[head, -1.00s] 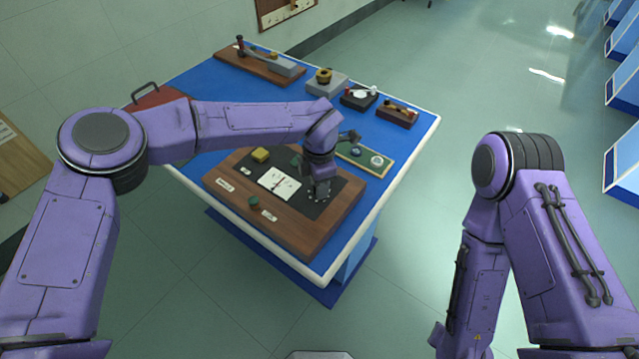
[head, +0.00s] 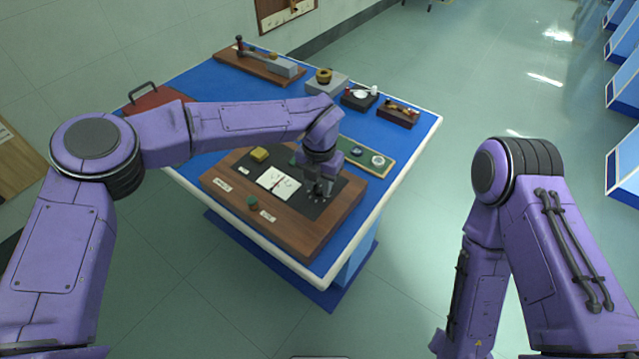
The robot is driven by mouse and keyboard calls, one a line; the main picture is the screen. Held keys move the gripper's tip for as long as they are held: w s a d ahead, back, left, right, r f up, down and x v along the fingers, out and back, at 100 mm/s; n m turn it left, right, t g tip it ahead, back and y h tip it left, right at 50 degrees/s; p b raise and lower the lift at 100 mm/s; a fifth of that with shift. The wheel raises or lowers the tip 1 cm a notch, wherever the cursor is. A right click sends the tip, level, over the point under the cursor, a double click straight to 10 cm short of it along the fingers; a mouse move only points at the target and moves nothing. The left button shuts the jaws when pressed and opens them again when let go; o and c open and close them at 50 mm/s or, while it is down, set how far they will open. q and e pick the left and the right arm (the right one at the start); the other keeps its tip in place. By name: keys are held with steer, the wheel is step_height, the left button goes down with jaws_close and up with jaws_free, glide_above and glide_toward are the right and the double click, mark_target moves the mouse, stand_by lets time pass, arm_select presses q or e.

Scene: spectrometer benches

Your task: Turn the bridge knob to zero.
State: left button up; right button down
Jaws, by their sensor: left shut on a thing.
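The bridge is a brown wooden box with a black top panel (head: 322,211) on the blue table. A white meter card (head: 279,183) with a red needle lies in the middle of the panel. Pale scale marks show around the knob's place to the right of the card. My left gripper (head: 319,190) points down there and is shut on the knob, which its fingers mostly hide. I cannot read where the knob points. My right arm hangs at the right, and its gripper is out of view.
A green tray (head: 366,157) lies close behind my left gripper. Several instruments stand along the table's back.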

mark_target(319, 187)
arm_select(q)
steer(key=shift+n, duration=0.3)
steer(key=o, duration=1.1)
steer(key=shift+c, duration=0.2)
step_height(319, 187, up, 11)
steer(key=b, duration=0.2)
steer(key=shift+f, duration=0.15)
